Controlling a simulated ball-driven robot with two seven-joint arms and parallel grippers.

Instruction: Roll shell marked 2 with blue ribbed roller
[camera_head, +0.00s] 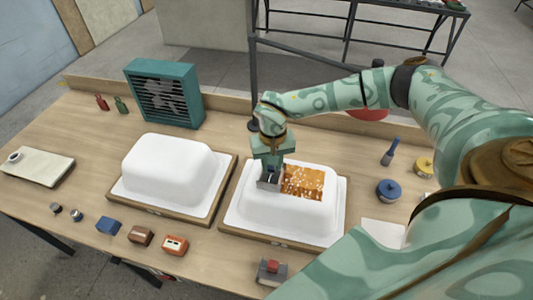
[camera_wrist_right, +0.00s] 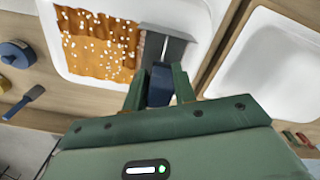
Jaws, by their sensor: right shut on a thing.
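My right gripper (camera_head: 272,165) is shut on the dark blue handle of the roller (camera_wrist_right: 160,85). The roller's grey head (camera_head: 269,181) is at the top of the right white shell (camera_head: 262,212), at the left end of an amber patch dotted with white spots (camera_head: 302,182). In the right wrist view the grey head (camera_wrist_right: 168,48) lies beside the patch (camera_wrist_right: 95,45); its ribs cannot be made out. A second white shell (camera_head: 170,165) stands on the left with no patch visible. The marks on the boards are too small to read. My left gripper is out of view.
A teal fan (camera_head: 165,93) stands behind the left shell. Blue (camera_head: 389,190) and yellow (camera_head: 424,166) tins and a blue-handled brush (camera_head: 390,152) are at right. Blue (camera_head: 109,226), brown (camera_head: 141,236) and orange (camera_head: 175,245) blocks line the front edge.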

